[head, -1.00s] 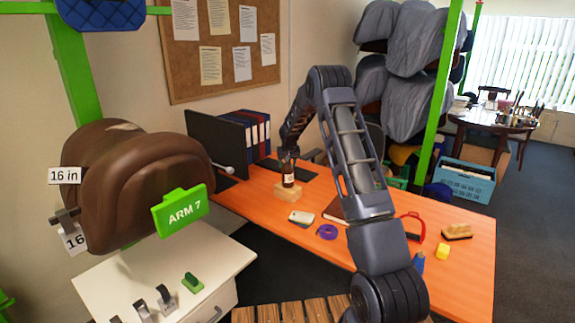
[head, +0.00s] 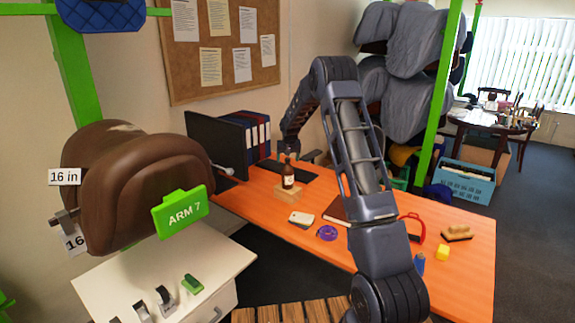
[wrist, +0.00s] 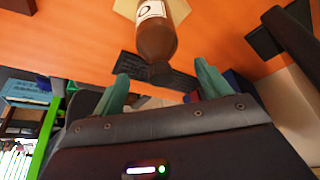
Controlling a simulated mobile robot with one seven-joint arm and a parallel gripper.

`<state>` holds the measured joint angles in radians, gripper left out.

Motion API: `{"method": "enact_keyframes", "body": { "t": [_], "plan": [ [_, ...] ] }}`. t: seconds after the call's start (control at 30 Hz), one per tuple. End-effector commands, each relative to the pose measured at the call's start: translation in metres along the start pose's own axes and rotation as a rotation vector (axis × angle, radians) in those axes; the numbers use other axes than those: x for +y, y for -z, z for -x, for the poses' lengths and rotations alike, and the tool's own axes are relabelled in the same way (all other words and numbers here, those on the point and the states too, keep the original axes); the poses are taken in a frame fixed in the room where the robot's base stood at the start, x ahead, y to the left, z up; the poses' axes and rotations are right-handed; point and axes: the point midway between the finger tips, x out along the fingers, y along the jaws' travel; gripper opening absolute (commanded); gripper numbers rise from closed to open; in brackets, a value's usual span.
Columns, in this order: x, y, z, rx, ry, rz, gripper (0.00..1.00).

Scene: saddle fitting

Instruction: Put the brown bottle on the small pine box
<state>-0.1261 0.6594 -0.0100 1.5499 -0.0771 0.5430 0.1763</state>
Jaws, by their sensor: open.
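The brown bottle (head: 288,176) with a pale label stands upright on the small pine box (head: 287,193) on the orange desk. In the wrist view the bottle (wrist: 155,38) shows upside down, with part of the pine box (wrist: 128,8) at the top edge. My gripper (head: 289,152) is just above the bottle's top in the head view. Its two green fingers (wrist: 160,80) are spread in the wrist view, with the bottle's neck end near the gap between them. They do not appear to touch the bottle.
A white phone-like item (head: 301,219), a purple roll (head: 327,233) and a dark book (head: 337,210) lie in front of the box. A monitor (head: 216,143) and binders (head: 252,130) stand behind to the left. A keyboard (head: 268,166) lies close behind.

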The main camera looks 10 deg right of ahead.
Motion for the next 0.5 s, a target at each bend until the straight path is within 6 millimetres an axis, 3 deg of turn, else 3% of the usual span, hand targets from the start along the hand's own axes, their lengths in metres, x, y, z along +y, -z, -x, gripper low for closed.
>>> {"method": "enact_keyframes", "body": {
  "t": [0.2,0.5],
  "plan": [
    [0.0,0.0,0.042,0.001,0.0,0.0,0.76],
    [0.0,-0.001,0.07,-0.001,0.0,0.0,0.76]
  ]
}}
